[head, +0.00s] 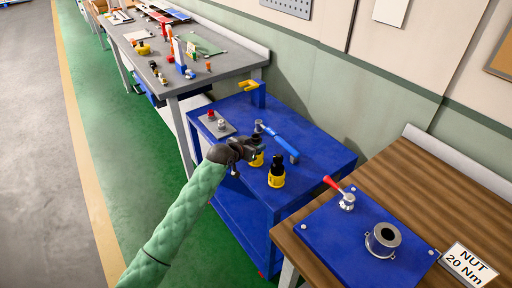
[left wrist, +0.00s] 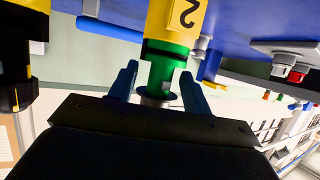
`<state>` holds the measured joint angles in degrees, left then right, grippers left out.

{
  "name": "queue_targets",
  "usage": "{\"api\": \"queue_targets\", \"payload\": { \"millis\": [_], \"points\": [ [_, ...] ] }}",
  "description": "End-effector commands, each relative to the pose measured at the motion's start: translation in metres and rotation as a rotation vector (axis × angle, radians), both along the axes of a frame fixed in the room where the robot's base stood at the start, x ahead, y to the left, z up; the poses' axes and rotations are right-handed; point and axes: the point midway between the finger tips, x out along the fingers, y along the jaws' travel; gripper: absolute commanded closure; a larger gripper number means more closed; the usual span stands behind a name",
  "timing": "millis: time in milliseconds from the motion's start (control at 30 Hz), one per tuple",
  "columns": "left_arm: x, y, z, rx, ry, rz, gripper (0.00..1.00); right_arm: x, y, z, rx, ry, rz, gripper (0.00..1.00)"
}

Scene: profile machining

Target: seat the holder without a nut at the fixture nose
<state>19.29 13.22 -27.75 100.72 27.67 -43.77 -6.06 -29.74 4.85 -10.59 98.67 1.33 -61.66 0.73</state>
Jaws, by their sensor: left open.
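My left gripper (head: 250,146) is open over the blue cart, at a yellow-based holder (head: 257,161) that it partly hides. In the left wrist view the picture is upside down, and the open fingers (left wrist: 159,74) stand on either side of a holder's green collar (left wrist: 168,62); its yellow base (left wrist: 176,20) carries a "2". A gap shows beside the collar. A second holder (head: 277,174), black on a yellow base, stands to the right, and its black part shows in the left wrist view (left wrist: 15,70). A round metal fixture (head: 383,240) sits on a blue plate on the wooden bench.
A red-handled lever (head: 346,200) and a "NUT 20 Nm" sign (head: 467,265) are at the wooden bench.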

Motion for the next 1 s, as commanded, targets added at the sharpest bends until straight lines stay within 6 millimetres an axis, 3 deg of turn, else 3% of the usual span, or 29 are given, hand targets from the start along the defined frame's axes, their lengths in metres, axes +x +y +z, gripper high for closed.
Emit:
{"api": "queue_targets", "payload": {
  "millis": [233, 533, 800, 1000],
  "points": [
    [0.021, -0.015, -0.009, 0.0, 0.001, 0.0, 0.51, -0.004, -0.005, -0.023, -0.006, -0.007, 0.002, 0.64],
    [0.024, -0.017, -0.012, 0.0, 0.0, 0.0, 0.51, -0.004, -0.005, -0.027, -0.006, -0.011, 0.002, 0.64],
    [0.024, -0.017, -0.012, 0.001, 0.001, 0.0, 1.0, -0.003, -0.005, -0.027, -0.006, -0.012, 0.002, 0.64],
    [0.024, -0.017, -0.012, 0.0, 0.0, 0.0, 1.0, -0.002, -0.005, -0.026, -0.006, -0.013, 0.002, 0.64]
  ]
}}
